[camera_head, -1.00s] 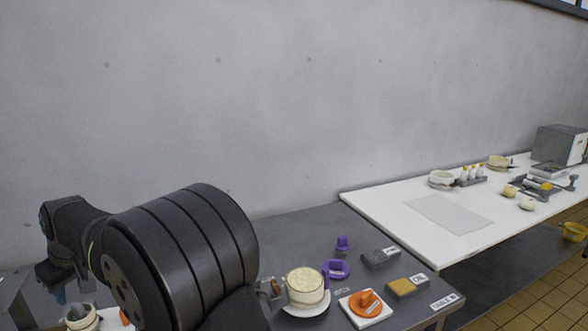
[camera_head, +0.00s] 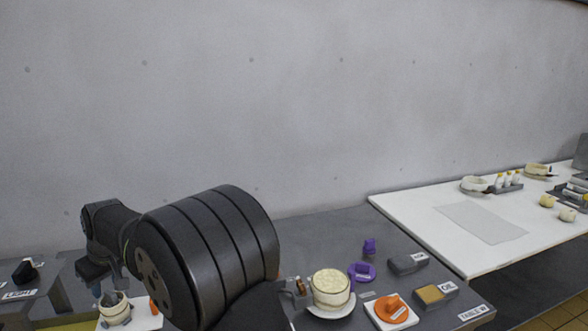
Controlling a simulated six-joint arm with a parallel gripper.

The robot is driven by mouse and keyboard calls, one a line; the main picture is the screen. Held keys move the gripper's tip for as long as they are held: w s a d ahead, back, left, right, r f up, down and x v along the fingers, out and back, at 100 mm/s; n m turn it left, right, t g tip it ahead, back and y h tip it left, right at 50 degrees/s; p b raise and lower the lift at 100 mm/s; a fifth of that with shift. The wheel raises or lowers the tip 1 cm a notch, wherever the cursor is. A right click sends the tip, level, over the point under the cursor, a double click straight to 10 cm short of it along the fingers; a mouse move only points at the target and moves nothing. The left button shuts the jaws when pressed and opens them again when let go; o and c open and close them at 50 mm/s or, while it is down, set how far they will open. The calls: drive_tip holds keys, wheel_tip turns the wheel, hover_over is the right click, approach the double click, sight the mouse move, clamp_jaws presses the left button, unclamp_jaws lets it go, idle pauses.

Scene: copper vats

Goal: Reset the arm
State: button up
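My arm shows at the lower left in the head view, with a thick dark cylindrical link in front. My gripper (camera_head: 98,290) hangs at its far end, pointing down, just above or behind a cream-coloured cup (camera_head: 116,312). It is small and dark, partly overlapped by the cup. I cannot tell whether its fingers are open or shut, or whether they touch the cup.
The grey table (camera_head: 330,232) holds a cream pot (camera_head: 331,288) on a white plate, purple pieces (camera_head: 361,272), an orange knob (camera_head: 391,307) and labelled blocks (camera_head: 436,294). A white table (camera_head: 425,212) stands at right. A black item (camera_head: 26,270) sits far left.

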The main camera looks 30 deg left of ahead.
wheel_tip(320, 180, down, 2)
drive_tip(key=shift+a+f, duration=0.1)
wheel_tip(320, 180, up, 6)
drive_tip(key=shift+f, duration=0.1)
drive_tip(key=w+d+r, duration=0.7)
drive_tip(key=w+d, duration=0.1)
drive_tip(key=w+a+f+n+g+h, duration=0.1)
drive_tip(key=w+a+f+n+g, duration=0.2)
drive_tip(key=a+f+n, duration=0.6)
drive_tip(key=shift+w+a+f, duration=0.2)
drive_tip(key=shift+a+f, duration=1)
drive_tip(key=shift+a, duration=1.2)
